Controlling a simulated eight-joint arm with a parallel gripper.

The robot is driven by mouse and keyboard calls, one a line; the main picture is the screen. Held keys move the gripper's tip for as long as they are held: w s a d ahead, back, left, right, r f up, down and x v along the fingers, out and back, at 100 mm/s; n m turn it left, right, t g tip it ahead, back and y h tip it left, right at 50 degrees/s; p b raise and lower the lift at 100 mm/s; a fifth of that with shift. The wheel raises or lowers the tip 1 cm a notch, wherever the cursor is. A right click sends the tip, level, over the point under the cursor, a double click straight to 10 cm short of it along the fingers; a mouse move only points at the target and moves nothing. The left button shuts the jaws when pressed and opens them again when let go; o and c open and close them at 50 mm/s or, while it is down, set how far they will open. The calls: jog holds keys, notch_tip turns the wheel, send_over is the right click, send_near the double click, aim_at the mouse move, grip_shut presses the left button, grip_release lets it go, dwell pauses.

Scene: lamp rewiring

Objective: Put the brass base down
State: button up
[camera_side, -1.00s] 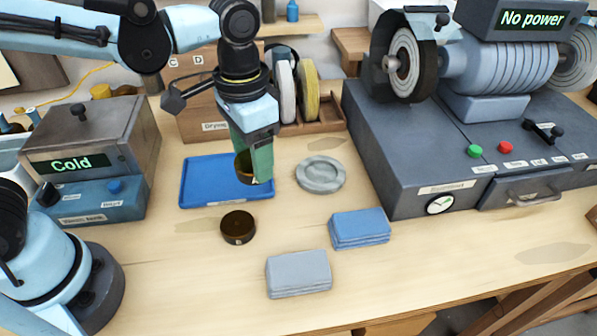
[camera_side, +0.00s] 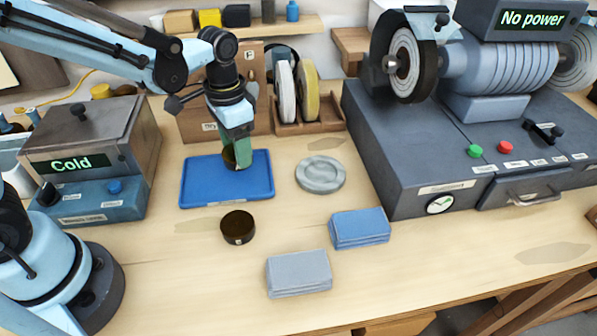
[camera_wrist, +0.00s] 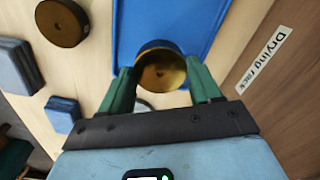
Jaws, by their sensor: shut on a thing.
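The brass base (camera_side: 229,157) is a dark, brownish round piece held in my gripper (camera_side: 236,160). In the wrist view the brass base (camera_wrist: 161,68) shows its golden hollow face between the two green fingers of my gripper (camera_wrist: 163,85), which are shut on it. In the side view it is over the blue tray (camera_side: 258,186), near the tray's back middle. I cannot tell whether its underside touches the tray. A second dark round piece (camera_side: 238,228) stands on the bare table in front of the tray. It also shows in the wrist view (camera_wrist: 62,23).
A grey round dish (camera_side: 321,175) lies right of the tray. Blue cloths (camera_side: 360,228) and grey cloths (camera_side: 298,273) lie stacked in front. A wooden rack with wheels (camera_side: 308,127) stands behind, a tank marked Cold (camera_side: 95,150) left, the grinder (camera_side: 420,165) right. The tray's front is empty.

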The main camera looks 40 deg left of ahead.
jog(key=shift+f, duration=1.95)
jog(key=shift+f, duration=0.1)
jog(key=o, duration=1.1)
jog(key=shift+f, duration=0.1)
jog(key=shift+c, duration=0.2)
notch_tip(320, 180, up, 12)
jog(key=shift+r, duration=0.15)
jog(key=shift+s+a+r, duration=0.1)
jog(key=shift+s, duration=0.05)
jog(key=s+a+n+t, duration=0.3)
jog(key=s+n+t, duration=0.1)
jog(key=s+t, duration=0.2)
jog(key=shift+s+a+t, duration=0.25)
jog(key=shift+a+t, duration=0.1)
jog(key=shift+t, duration=0.25)
